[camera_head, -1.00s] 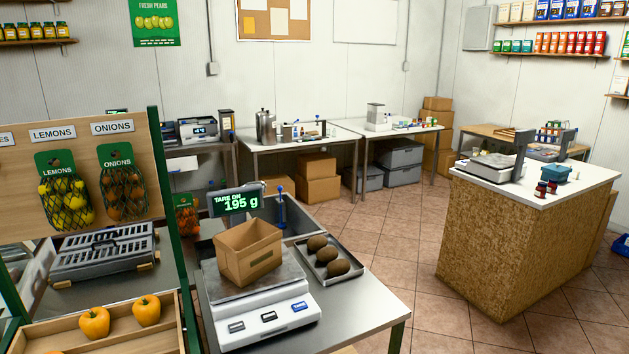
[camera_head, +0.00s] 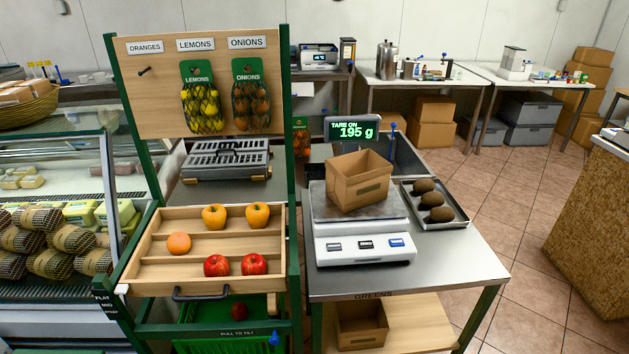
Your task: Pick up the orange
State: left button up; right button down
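The orange (camera_head: 178,243) lies at the left side of a wooden tilting tray (camera_head: 150,285) on a green-framed stand. It is in the middle row of the tray, behind a wooden divider. Neither of my grippers shows in the head view.
A metal handle (camera_head: 201,294) is on the tray's front. Right of the stand, a steel table (camera_head: 453,258) holds a scale (camera_head: 365,250) with a cardboard box (camera_head: 358,181) and a tray of brown produce (camera_head: 435,202). A glass display case (camera_head: 60,170) stands left.

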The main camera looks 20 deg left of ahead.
aim_at(180, 242)
jog(key=u, duration=1.6)
jog(key=i+j+z, duration=0.15)
jog(key=z, duration=0.2)
jog(key=i, duration=0.1)
